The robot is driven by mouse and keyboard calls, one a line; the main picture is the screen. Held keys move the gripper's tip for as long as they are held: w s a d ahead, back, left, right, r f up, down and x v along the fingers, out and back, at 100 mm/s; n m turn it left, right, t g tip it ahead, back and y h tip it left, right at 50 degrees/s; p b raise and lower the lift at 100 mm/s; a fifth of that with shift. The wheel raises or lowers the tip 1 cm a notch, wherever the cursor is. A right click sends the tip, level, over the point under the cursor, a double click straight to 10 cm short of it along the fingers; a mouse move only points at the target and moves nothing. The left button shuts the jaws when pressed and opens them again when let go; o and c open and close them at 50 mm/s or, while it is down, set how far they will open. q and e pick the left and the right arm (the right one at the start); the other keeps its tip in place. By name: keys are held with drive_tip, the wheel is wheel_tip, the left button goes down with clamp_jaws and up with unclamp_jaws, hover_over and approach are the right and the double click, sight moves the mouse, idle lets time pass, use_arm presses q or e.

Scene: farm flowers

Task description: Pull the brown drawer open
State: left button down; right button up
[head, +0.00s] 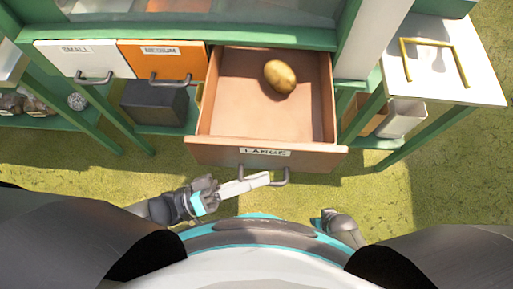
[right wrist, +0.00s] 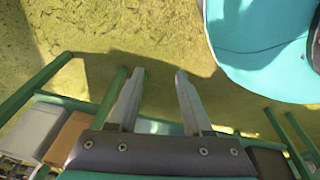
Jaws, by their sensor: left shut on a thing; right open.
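The brown drawer (head: 221,152), labelled LARGE, stands pulled out from the green bench in the head view, its inside showing. A potato (head: 280,76) lies in it toward the back. The drawer's grey handle (head: 285,179) is on its front. My left gripper (head: 266,178) is at the handle, shut on it; the fingers hide part of the handle. My right gripper (right wrist: 155,85) is open and empty in the right wrist view, with ground between its fingers. In the head view only part of my right arm shows near the bottom.
The white SMALL drawer (head: 84,61) and orange MEDIUM drawer (head: 163,60) are shut, left of the brown one. A white side table (head: 460,85) with a yellow frame (head: 433,42) stands at right. A dark box (head: 154,103) sits under the bench. Grass lies in front.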

use_arm(q)
drive_tip(key=s+p, duration=0.1)
drive_tip(key=s, duration=0.6)
drive_tip(key=shift+r, duration=0.15)
use_arm(e)
drive_tip(key=shift+s+d+f, duration=0.4)
drive_tip(key=shift+s+d, duration=0.15)
drive_tip(key=shift+s, duration=0.15)
drive_tip(key=shift+s+d+f, duration=0.35)
drive_tip(key=shift+s+d, duration=0.15)
drive_tip(key=shift+s, duration=0.15)
use_arm(q)
drive_tip(key=c, duration=1.2)
unclamp_jaws()
drive_tip(key=shift+c, duration=0.2)
drive_tip(key=shift+o, duration=0.4)
drive_tip(key=v, duration=1.5)
drive_tip(key=shift+a+b, duration=0.15)
drive_tip(key=shift+b, duration=0.3)
use_arm(e)
drive_tip(key=shift+w+a+r, duration=0.25)
drive_tip(key=shift+w+a, duration=0.15)
drive_tip(key=shift+w, duration=0.1)
drive_tip(key=shift+w+a+r, duration=0.2)
drive_tip(key=shift+w+a, duration=0.15)
drive_tip(key=shift+w, duration=0.1)
